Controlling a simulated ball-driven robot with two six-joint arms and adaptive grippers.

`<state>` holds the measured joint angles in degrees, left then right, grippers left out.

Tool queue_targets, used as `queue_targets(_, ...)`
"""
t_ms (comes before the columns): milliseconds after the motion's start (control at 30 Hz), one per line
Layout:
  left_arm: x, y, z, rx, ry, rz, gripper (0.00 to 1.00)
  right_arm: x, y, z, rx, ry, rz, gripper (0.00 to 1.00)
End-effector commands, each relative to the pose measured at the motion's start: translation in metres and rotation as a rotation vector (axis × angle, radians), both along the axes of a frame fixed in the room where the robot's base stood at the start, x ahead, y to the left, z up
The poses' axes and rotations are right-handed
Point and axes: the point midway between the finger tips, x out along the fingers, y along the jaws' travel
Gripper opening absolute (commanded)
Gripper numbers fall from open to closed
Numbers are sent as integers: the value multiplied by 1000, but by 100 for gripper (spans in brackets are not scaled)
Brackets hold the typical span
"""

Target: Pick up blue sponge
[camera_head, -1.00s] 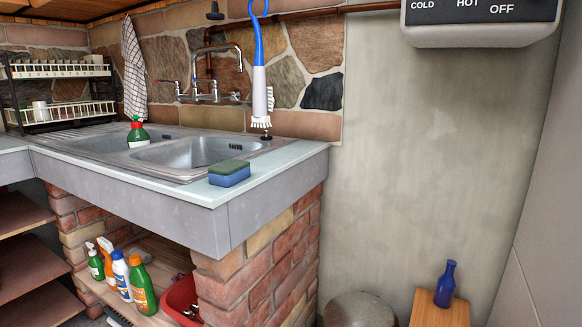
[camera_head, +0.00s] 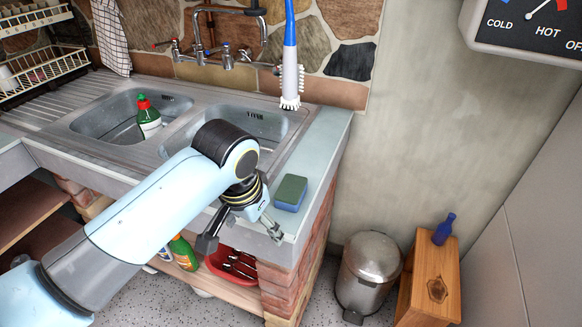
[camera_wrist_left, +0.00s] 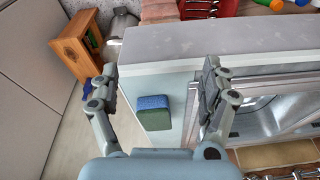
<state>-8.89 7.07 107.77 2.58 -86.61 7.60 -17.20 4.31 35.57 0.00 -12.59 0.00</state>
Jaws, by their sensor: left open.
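The blue sponge (camera_head: 290,193), with a green top layer, lies on the counter corner at the right of the sink in the head view. My left gripper (camera_head: 240,240) is just in front of it and to its left, at the counter's front edge, open and empty. In the left wrist view the sponge (camera_wrist_left: 154,112) shows between the spread fingers of the left gripper (camera_wrist_left: 157,88), lower than the fingertips and apart from them. My right gripper is not in view.
The double sink (camera_head: 185,125) holds a green bottle (camera_head: 148,120) with a red cap. A blue-handled brush (camera_head: 291,75) hangs above the counter's back. Below stand a metal bin (camera_head: 368,265) and a wooden stool (camera_head: 430,285) with a blue bottle (camera_head: 444,229).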

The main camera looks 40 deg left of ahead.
Motion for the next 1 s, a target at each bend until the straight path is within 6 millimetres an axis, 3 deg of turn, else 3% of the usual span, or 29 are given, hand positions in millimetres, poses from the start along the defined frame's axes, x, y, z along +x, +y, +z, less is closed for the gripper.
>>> queue_targets(33, 22, 2, 23, -7, -4, 22, 80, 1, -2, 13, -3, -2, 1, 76)
queue_targets(200, 72, 6, 51, -31, 25, 101, 80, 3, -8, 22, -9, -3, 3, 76)
queue_targets(433, 116, 10, 87, -59, 56, 174, 80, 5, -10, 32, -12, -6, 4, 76)
queue_targets(1000, 129, 12, 22, -63, 63, 184, 80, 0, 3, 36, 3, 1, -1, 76)
